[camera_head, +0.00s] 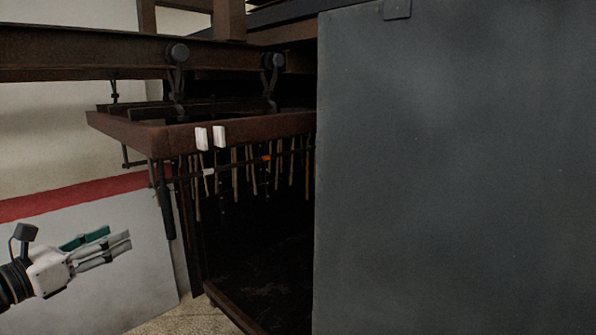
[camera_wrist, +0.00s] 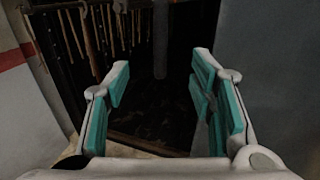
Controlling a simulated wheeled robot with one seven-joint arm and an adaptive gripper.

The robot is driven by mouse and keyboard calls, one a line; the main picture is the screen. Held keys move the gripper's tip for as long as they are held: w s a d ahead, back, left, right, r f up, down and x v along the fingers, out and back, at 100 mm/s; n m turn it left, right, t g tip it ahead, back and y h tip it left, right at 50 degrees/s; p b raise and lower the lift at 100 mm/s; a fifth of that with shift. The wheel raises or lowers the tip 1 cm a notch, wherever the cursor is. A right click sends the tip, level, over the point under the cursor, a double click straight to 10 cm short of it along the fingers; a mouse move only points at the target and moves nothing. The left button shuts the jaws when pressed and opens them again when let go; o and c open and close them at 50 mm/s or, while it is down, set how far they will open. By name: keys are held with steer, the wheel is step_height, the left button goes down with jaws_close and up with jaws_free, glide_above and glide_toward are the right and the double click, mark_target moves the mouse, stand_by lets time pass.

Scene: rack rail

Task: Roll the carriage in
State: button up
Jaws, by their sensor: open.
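The carriage (camera_head: 150,137) is a rusty brown frame hanging by hooks and wheels from an overhead rail (camera_head: 90,55). Several tools with wooden handles hang beneath it, and two white tags sit on its front edge. Its left end sticks out to the left, and its right part goes behind the grey panel. A dark handle-like bar (camera_head: 167,210) hangs down near its left end. My gripper (camera_head: 122,243) is at the lower left, apart from the carriage and below it. It is open and empty; the wrist view shows its teal finger pads (camera_wrist: 160,85) spread.
A large grey panel (camera_head: 455,170) fills the right side and hides what is behind it. A dark interior (camera_head: 255,265) with a low brown sill (camera_head: 232,308) lies under the carriage. A white wall with a red stripe (camera_head: 60,200) stands behind my gripper.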

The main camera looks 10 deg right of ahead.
mark_target(163, 213)
steer(key=shift+b+x, duration=0.75)
steer(key=shift+x, duration=5.8)
steer(key=shift+s, duration=0.1)
jaws_close()
